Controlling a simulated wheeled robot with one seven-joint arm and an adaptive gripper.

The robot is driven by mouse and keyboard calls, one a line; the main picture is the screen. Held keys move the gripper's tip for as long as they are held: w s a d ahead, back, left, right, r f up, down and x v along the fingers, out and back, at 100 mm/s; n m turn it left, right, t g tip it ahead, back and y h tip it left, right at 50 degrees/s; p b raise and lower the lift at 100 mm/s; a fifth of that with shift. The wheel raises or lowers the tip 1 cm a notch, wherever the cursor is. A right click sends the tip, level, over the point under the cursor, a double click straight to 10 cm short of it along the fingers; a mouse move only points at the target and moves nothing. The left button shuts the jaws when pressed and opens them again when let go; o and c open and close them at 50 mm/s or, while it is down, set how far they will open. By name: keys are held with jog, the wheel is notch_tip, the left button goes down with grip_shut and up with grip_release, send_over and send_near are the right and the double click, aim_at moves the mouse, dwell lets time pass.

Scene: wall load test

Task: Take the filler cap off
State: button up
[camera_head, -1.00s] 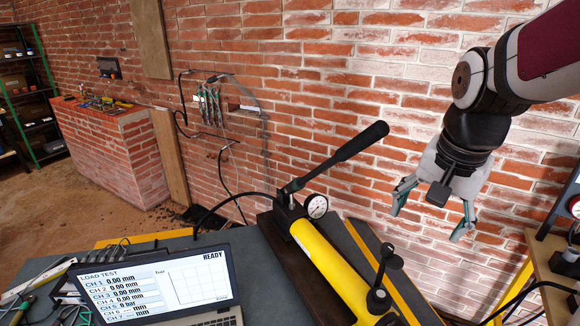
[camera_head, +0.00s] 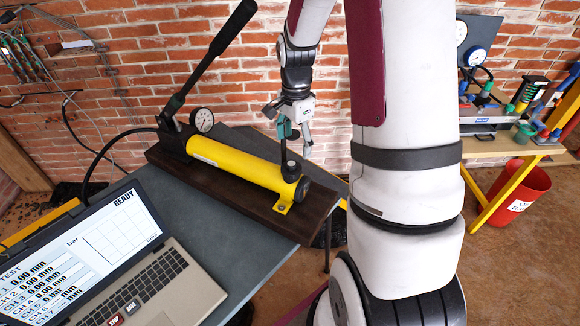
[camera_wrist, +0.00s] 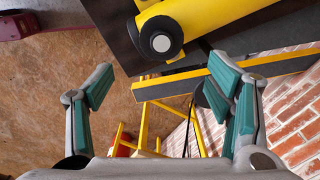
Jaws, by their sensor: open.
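A yellow hand pump (camera_head: 235,161) lies on a dark board in the head view. A black knob (camera_head: 290,171) with an upright stem stands on its near end. In the wrist view, a black round part with a grey centre (camera_wrist: 161,43) shows at the pump's end. I cannot tell for sure which part is the filler cap. My gripper (camera_head: 296,134) hangs by the pump's near end, behind the knob's stem in the head view. In the wrist view its two teal-padded fingers (camera_wrist: 162,84) are spread wide with nothing between them. The round part lies beyond the fingertips.
The pump has a long black lever (camera_head: 215,55) and a gauge (camera_head: 202,120). A black hose (camera_head: 97,153) runs from it. An open laptop (camera_head: 105,245) sits on the grey table (camera_head: 205,205). A side bench (camera_head: 500,147) with tools and a red bin (camera_head: 512,194) stand right.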

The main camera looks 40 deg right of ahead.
aim_at(293, 163)
jog(key=shift+w+a+f+p, duration=0.1)
jog(key=shift+f+p, duration=0.1)
jog(key=shift+f, duration=1.15)
jog(key=shift+s+a+f+p, duration=0.1)
jog(key=shift+f+p, duration=0.1)
jog(key=shift+f, duration=1.15)
jog(key=shift+w+a+f+p, duration=0.1)
jog(key=shift+f+p, duration=0.1)
jog(key=shift+f, duration=1.15)
jog(key=c, duration=1.1)
